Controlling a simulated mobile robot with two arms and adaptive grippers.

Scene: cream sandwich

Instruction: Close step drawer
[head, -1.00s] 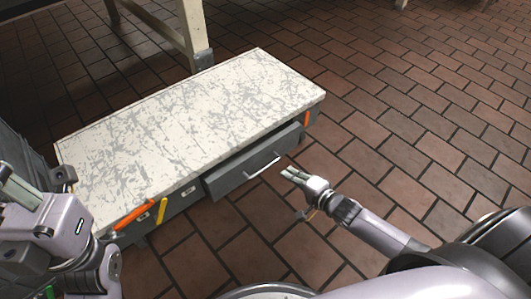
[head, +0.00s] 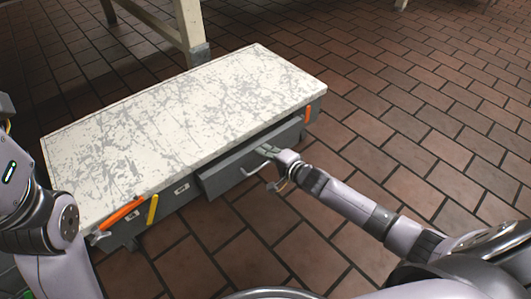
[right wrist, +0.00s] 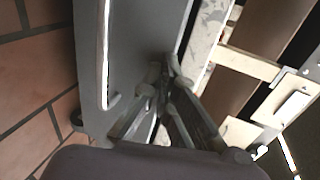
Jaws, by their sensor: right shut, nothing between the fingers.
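The step (head: 180,110) has a scuffed white top over a grey body. Its grey drawer (head: 222,182) sticks out partway from the front, with a dark gap along the top edge. The drawer has a pale bar handle (head: 250,172). My right gripper (head: 265,151) is shut and empty, with its fingertips at the upper part of the drawer front, above and beside the handle. The right wrist view shows the fingers (right wrist: 158,85) close against the grey drawer front (right wrist: 140,40); exact contact is hard to tell. My left gripper is outside the picture; only its arm shows.
Orange (head: 122,214) and yellow (head: 152,209) handles stick out at the step's left front. A table leg (head: 191,30) stands behind the step. The brick-tiled floor (head: 420,110) to the right is clear.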

